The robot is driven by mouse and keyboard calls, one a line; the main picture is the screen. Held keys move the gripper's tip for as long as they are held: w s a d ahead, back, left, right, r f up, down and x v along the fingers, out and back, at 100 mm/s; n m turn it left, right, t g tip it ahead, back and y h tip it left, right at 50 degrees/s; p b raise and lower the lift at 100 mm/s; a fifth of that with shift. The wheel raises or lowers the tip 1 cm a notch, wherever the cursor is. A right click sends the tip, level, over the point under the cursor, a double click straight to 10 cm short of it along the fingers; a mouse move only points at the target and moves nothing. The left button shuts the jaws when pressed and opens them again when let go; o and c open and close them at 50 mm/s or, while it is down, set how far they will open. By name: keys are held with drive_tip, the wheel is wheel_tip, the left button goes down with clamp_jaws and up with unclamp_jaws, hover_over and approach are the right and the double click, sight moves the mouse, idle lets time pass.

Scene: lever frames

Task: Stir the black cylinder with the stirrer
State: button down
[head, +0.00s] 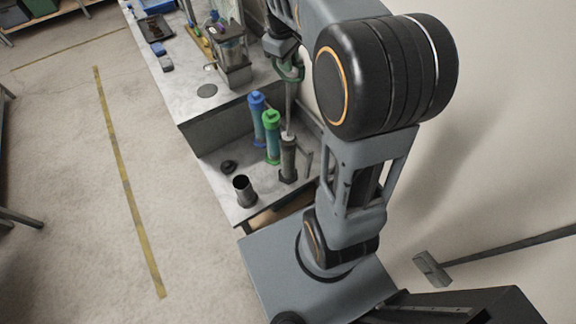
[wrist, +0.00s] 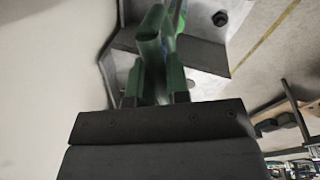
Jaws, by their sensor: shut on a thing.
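The black cylinder (head: 244,191) stands upright with an open top near the front left corner of the lower bench. My gripper (head: 287,72) has green fingers and is shut on the stirrer (head: 288,110), a pale grey rod hanging nearly upright. The rod's lower end meets the top of a dark grey cylinder (head: 288,160), to the right of the black cylinder; I cannot tell how far inside it is. In the wrist view, my gripper's green fingers (wrist: 160,80) fill the middle and hide most of the stirrer.
A green tube (head: 272,138) and a blue tube (head: 257,115) stand just left of the dark grey cylinder. A small black disc (head: 229,167) lies behind the black cylinder. The raised bench (head: 190,95) carries a glass-sided apparatus (head: 231,55). A wall is on the right.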

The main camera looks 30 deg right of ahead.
drive_tip(key=shift+r, duration=0.2)
idle(0.5)
drive_tip(key=shift+r, duration=0.85)
